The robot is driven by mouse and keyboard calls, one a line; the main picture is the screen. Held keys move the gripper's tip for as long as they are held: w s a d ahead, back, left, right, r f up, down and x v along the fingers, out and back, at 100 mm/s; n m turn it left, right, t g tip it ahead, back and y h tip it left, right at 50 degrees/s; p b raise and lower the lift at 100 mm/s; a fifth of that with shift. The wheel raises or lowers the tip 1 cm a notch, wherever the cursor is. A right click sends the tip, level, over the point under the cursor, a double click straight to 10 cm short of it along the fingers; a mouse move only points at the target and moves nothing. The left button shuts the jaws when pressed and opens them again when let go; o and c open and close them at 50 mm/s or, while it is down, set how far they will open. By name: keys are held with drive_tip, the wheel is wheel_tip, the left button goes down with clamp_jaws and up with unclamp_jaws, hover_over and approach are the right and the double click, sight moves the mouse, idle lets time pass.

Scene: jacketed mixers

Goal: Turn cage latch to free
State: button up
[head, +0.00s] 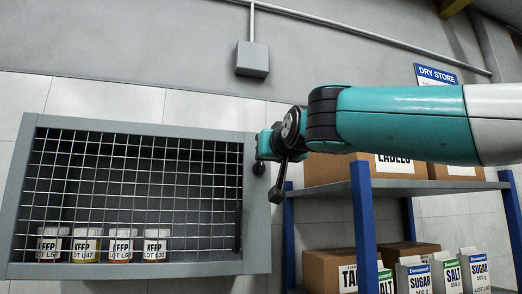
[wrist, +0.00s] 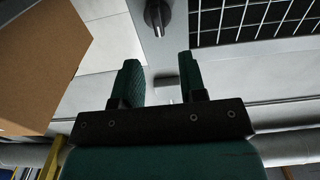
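The cage (head: 150,128) is a grey frame with a wire mesh front, at left in the head view. The cage latch is a dark knob (wrist: 158,14) on the grey frame strip beside the mesh, at the top of the wrist view. A dark rounded part at the cage's right frame in the head view looks like the same latch (head: 258,168). My gripper (wrist: 159,60) is open and empty, with its two green fingers apart. The latch lies beyond the fingertips, apart from them. In the head view my gripper (head: 264,146) is beside the right frame, partly over it.
Several jars (head: 85,245) labelled KEEP stand inside behind the mesh. To the right, a shelf with blue posts (head: 363,225) holds cardboard boxes (head: 328,172) and sugar and salt packs close to my arm. A cardboard box (wrist: 40,60) fills the wrist view's left.

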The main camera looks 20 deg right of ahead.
sight(260, 167)
drive_tip(key=w+p, duration=0.3)
drive_tip(key=w, duration=0.4)
clamp_jaws()
